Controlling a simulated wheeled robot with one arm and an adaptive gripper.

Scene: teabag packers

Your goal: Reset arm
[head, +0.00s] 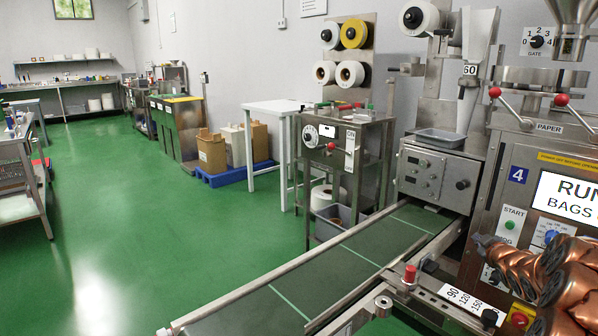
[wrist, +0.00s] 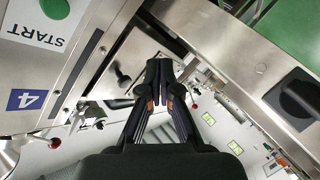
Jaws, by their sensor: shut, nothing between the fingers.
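My gripper (wrist: 159,72) shows in the wrist view with its two dark fingers together, shut and empty. It is in the air, with the steel machine behind it. In the head view my copper-coloured arm is folded at the lower right, in front of the machine panel marked 4 (head: 518,175). The fingers are not clearly seen there. The green START button (head: 510,225) is close to the arm in the head view. It also shows at the upper left of the wrist view, upside down, on the START label (wrist: 52,12).
A green conveyor belt (head: 335,258) with steel rails runs out from the machine. A red knob (head: 410,274) stands on its near rail. A paper lever with a red ball (head: 561,100) is above the panel. Green floor (head: 150,225) is clear at left.

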